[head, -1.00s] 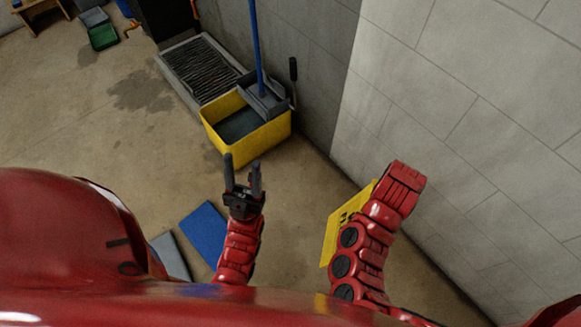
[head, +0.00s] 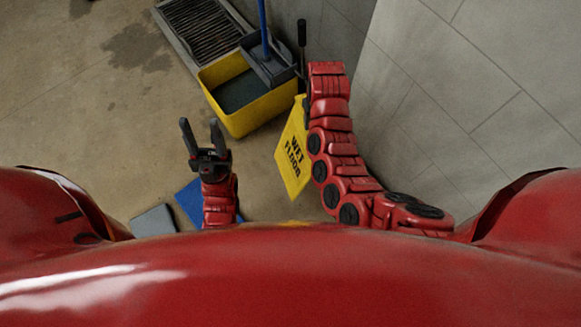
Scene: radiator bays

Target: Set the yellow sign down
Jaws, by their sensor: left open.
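The yellow sign (head: 293,160), lettered "WET FLOOR", shows just left of my right arm, tilted in the picture. Its right edge is hidden behind that arm. My right arm reaches up past the sign, and its gripper is hidden from this view, so I cannot tell whether it holds the sign. I cannot tell whether the sign touches the floor. My left gripper (head: 199,124) is open and empty, to the left of the sign, with its two dark fingers spread apart.
A yellow mop bucket (head: 250,115) with a grey wringer and blue mop handle stands beyond the sign. A floor grate (head: 195,32) lies behind it. A block wall (head: 450,90) closes the right side. A blue flat item (head: 188,203) lies near my left arm. Floor at left is clear.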

